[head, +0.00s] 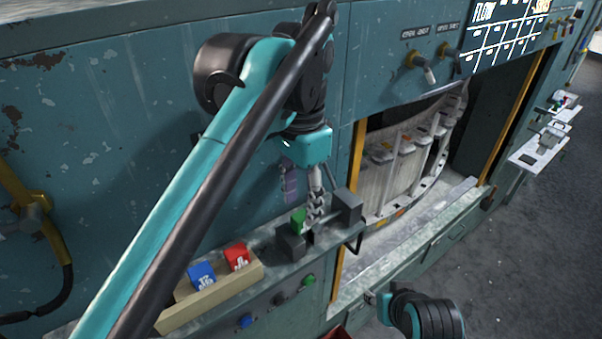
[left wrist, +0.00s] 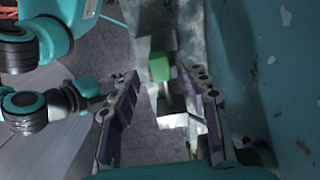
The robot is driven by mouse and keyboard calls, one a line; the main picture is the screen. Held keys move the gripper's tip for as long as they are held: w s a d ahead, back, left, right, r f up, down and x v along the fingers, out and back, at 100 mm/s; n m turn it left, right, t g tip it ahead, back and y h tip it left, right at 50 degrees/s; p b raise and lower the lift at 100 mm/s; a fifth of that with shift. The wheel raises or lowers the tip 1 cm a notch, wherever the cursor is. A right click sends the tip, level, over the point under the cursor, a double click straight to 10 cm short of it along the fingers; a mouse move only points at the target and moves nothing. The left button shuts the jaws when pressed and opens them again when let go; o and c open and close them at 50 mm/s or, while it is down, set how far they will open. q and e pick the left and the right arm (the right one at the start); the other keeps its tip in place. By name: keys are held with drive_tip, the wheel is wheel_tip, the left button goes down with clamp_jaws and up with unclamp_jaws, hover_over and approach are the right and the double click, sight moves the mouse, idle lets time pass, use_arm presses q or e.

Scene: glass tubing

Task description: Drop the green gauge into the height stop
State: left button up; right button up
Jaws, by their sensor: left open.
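The green gauge (head: 298,219) stands on the narrow shelf by two dark blocks, which I take for the height stop (head: 347,206). In the left wrist view the green gauge (left wrist: 160,67) shows between two grey blocks; I cannot tell how deep it sits. My left gripper (head: 315,212) points down over the blocks, right beside the gauge. In the left wrist view its fingers (left wrist: 162,77) are spread apart, with nothing visibly clamped. My right arm shows at the lower right of the head view; its fingers are not clear.
A blue gauge (head: 201,275) and a red gauge (head: 237,257) stand in a beige rack (head: 212,298) left along the shelf. Buttons line the shelf front. The teal machine wall (head: 110,120) rises close behind. An opening (head: 410,150) with a curved carousel lies right.

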sight(301, 216)
use_arm(q)
wheel_tip(301, 216, up, 8)
